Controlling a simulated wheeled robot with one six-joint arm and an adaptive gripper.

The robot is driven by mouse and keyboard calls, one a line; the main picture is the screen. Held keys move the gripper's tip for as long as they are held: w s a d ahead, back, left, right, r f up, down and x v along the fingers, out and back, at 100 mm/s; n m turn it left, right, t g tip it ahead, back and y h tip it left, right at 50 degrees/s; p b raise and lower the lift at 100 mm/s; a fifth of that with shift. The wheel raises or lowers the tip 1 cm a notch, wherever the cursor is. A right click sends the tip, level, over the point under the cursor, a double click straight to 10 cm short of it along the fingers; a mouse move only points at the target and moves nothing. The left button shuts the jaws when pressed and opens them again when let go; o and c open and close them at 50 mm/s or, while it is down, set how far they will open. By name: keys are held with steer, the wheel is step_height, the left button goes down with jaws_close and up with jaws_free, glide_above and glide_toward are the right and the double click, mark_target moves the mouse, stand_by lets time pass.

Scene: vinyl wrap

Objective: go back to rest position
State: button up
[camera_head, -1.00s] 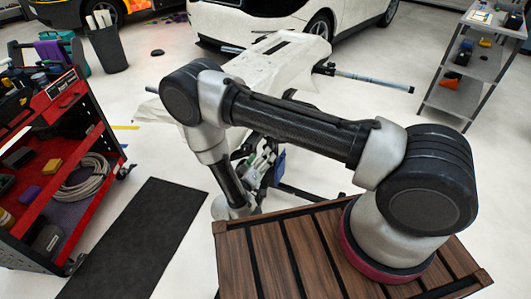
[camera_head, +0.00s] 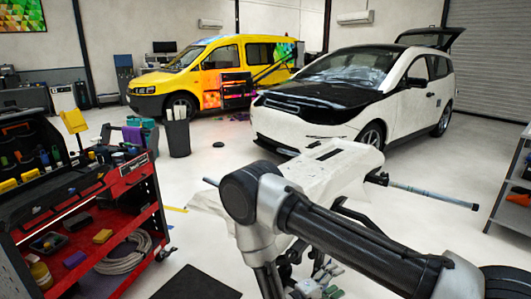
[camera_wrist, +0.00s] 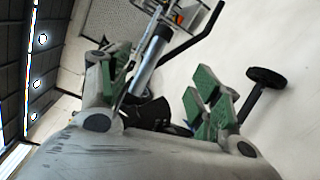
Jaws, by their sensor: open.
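My arm reaches from the lower right of the head view, bends at a black elbow and goes down. My gripper (camera_wrist: 160,95) shows in the wrist view with its green-padded fingers spread apart and nothing between them. In the head view only a part of it shows at the bottom edge, below the elbow. The white-covered stand (camera_head: 320,175) is behind my arm in the head view.
A red tool cart (camera_head: 130,215) stands at the left. A white and black car (camera_head: 370,95) and a yellow van (camera_head: 215,70) stand behind. A grey shelf (camera_head: 512,195) is at the right. A black mat (camera_head: 195,285) lies on the pale floor. A metal bar (camera_head: 430,194) juts right from the stand.

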steer(key=s+d+r+m+g+y, duration=0.1)
steer(key=s+d+r+m+y, duration=0.2)
steer(key=r, duration=1.1)
steer(key=s+d+r+m+g+y, duration=0.2)
steer(key=s+d+r+y, duration=0.4)
steer(key=r, duration=0.8)
steer(key=s+d+r+m+g+y, duration=0.1)
steer(key=s+d+r+m+y, duration=0.2)
steer(key=s+r, duration=0.7)
step_height(320, 180, up, 5)
steer(key=d+y, duration=0.2)
steer(key=y, duration=0.1)
steer(key=shift+d+m, duration=0.15)
steer(key=shift+m, duration=0.25)
